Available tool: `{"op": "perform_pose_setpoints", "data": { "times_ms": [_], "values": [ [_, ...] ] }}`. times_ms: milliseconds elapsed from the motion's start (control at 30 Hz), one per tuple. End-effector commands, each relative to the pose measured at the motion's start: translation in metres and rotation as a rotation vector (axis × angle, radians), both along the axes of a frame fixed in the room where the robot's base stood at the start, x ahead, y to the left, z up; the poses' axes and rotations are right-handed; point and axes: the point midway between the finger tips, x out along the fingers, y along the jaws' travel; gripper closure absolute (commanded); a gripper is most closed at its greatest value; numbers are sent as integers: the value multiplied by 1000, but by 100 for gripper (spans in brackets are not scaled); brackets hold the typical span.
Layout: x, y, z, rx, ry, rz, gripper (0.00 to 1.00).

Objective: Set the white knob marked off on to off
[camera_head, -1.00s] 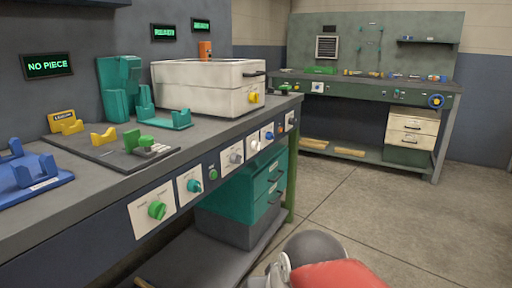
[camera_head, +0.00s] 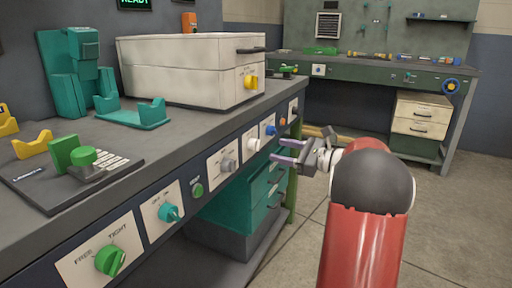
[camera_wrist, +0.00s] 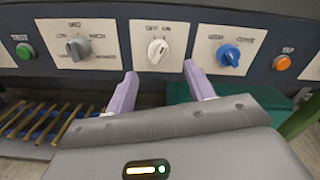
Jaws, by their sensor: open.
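The white knob (camera_wrist: 157,52) sits on a white plate marked OFF on the left and ON on the right. I cannot tell clearly which mark it points at. It also shows on the bench's front panel in the head view (camera_head: 254,145). My gripper (camera_wrist: 159,72) is open and empty, with its two purple fingers pointing at the panel, one to each side of the knob and just below it, apart from it. In the head view my gripper (camera_head: 279,150) is in front of the panel, a little right of the white knob.
A grey knob (camera_wrist: 78,47) with a green button (camera_wrist: 25,51) is to the left. A blue knob (camera_wrist: 229,55) and an orange button (camera_wrist: 281,63) are to the right. Teal drawers (camera_head: 262,180) stand under the bench. The floor on the right is clear.

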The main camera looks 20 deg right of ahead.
Motion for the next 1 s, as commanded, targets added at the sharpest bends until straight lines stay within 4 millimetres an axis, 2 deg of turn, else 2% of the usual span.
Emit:
{"op": "perform_pose_setpoints", "data": {
  "times_ms": [200, 400, 767, 1000],
  "values": [
    [29, 25, 0, -1, 1, 7, 46],
    [48, 40, 1, -2, 0, 5, 46],
    [54, 45, 0, -3, 1, 3, 46],
    [54, 45, 0, -4, 1, 3, 75]
  ]
}}
